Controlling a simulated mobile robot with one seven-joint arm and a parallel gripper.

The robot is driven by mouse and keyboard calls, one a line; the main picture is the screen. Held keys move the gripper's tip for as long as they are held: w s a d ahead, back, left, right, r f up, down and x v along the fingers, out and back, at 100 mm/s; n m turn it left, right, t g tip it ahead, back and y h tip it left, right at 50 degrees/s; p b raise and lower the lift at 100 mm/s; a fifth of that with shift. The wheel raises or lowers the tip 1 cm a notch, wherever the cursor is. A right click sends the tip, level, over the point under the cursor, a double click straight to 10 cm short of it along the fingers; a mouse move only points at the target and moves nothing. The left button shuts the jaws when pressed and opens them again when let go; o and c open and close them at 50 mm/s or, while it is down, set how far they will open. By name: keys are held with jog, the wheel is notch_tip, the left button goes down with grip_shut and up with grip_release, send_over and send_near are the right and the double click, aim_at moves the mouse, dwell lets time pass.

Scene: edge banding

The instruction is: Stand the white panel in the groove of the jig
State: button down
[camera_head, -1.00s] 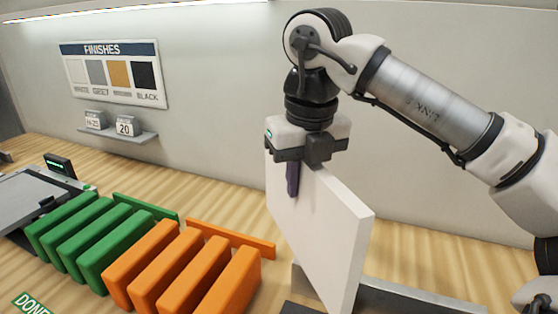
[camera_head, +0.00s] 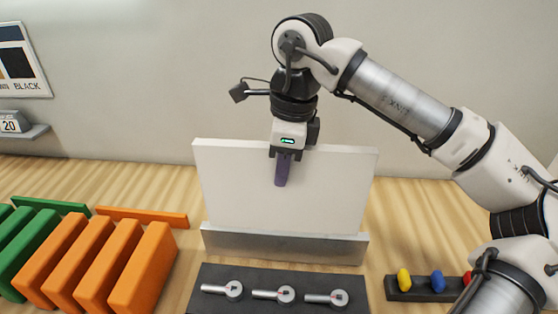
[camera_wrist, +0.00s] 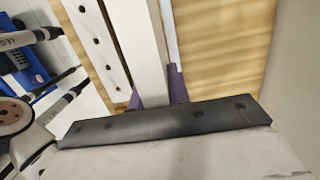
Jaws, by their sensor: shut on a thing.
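The white panel (camera_head: 325,185) stands upright, broad face toward the head camera, over the grey metal jig (camera_head: 285,246). Its lower edge meets the top of the jig's front wall in the head view. That wall hides the groove, so I cannot tell how deep the panel sits. My gripper (camera_head: 282,168) is above the panel and shut on its top edge near the middle, one purple finger showing on the near face. In the wrist view the panel's edge (camera_wrist: 150,50) runs between the purple fingers.
A dark tray (camera_head: 275,308) with several silver round-headed tools lies in front of the jig. Orange panels (camera_head: 145,270) and green panels (camera_head: 25,245) stand at the left. A dark holder (camera_head: 418,293) with coloured pieces is at the right. A wall stands behind the bench.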

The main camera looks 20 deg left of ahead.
aim_at(282, 196)
jog(key=shift+f+b, duration=5)
jog(key=shift+f, duration=1.95)
jog(key=c, duration=1.2)
grip_release()
jog(key=shift+c, duration=0.2)
jog(key=shift+r+p, duration=2.1)
jog(key=shift+r, duration=1.4)
